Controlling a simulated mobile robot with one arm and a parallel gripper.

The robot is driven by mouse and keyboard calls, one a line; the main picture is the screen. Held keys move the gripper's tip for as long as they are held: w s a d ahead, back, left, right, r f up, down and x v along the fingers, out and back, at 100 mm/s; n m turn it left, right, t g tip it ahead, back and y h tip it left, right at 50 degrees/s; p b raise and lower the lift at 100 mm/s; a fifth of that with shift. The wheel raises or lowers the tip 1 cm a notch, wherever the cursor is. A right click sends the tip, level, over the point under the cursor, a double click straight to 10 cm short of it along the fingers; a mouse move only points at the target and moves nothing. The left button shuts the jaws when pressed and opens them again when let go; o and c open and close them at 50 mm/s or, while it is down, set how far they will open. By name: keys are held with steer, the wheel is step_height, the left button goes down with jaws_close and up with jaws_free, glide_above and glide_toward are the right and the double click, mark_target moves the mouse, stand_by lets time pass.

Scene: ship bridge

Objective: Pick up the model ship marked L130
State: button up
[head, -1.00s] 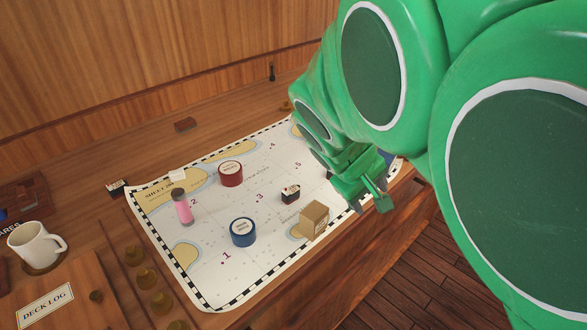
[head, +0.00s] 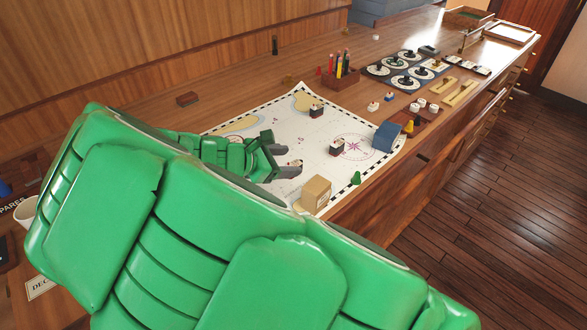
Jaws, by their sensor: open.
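Small model ships with dark hulls and white tops stand on the chart (head: 283,108). One ship (head: 316,111) is toward the back, and another ship (head: 337,147) is near the compass rose. A third ship (head: 296,162) is partly hidden by my gripper (head: 284,154). The ships' markings are too small to read, so I cannot tell which is L130. My gripper is open, low over the chart, with its fingers pointing right. One finger overlaps the third ship in the picture; I cannot tell if they touch. My green arm hides the chart's left part.
A cardboard box (head: 316,192) stands just in front of the gripper, near the table edge. A blue box (head: 388,136) and a green piece (head: 356,178) are to the right. A pencil holder (head: 341,81) stands behind the chart. Bare chart lies between the ships.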

mark_target(294, 165)
steer(key=a+f+n, duration=0.1)
steer(key=a, duration=0.1)
steer(key=a+f+n+t, duration=0.1)
steer(key=a, duration=0.1)
steer(key=a+n, duration=0.2)
steer(key=shift+s+f+t, duration=0.3)
steer(key=shift+f, duration=0.25)
steer(key=shift+x, duration=5.95)
steer(key=shift+d, duration=0.1)
steer(key=c, duration=1)
steer(key=shift+c, duration=0.2)
steer(key=shift+r, duration=0.25)
